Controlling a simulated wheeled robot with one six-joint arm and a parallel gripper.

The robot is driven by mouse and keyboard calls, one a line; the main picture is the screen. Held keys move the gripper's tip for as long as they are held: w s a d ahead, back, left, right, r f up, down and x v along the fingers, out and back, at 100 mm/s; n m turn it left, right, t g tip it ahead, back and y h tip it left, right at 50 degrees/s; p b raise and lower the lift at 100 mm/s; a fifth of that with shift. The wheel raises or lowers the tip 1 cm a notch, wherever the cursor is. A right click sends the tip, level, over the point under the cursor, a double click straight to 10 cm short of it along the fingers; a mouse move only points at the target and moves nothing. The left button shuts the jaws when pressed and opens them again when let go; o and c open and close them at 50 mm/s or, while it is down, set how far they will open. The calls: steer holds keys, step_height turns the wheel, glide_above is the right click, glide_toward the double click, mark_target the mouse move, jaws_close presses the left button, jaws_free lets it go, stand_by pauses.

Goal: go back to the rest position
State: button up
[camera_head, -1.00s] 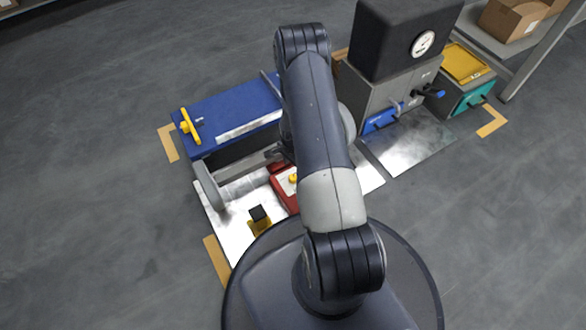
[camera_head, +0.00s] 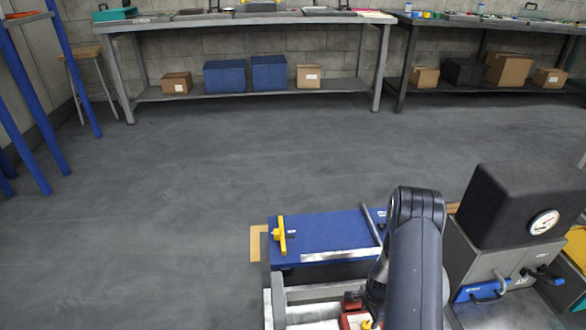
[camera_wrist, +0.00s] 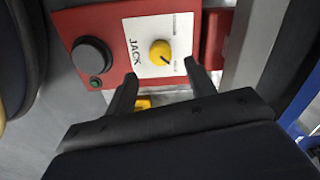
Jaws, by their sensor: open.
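My gripper (camera_wrist: 160,88) shows in the wrist view with its two dark fingers apart and nothing between them but the view below. Beyond the fingertips is a red control box (camera_wrist: 75,20) with a white panel marked JACK, a yellow knob (camera_wrist: 161,52) and a large black knob (camera_wrist: 92,56). I cannot tell whether a finger touches the box. In the head view my arm stands at the bottom right, and the gripper itself is hidden or out of frame. Part of the red box (camera_head: 352,305) shows beside the arm.
A blue-topped unit (camera_head: 325,232) with a yellow handle (camera_head: 282,235) stands left of my arm. A grey machine with a black top (camera_head: 510,205) and gauge (camera_head: 544,222) stands at right. Workbenches (camera_head: 250,20) line the back wall. The floor (camera_head: 150,200) at left and middle is clear.

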mark_target(366, 324)
step_height(366, 324, down, 6)
steer(key=shift+f+b, duration=0.2)
steer(key=shift+b, duration=0.9)
steer(key=shift+r, duration=0.1)
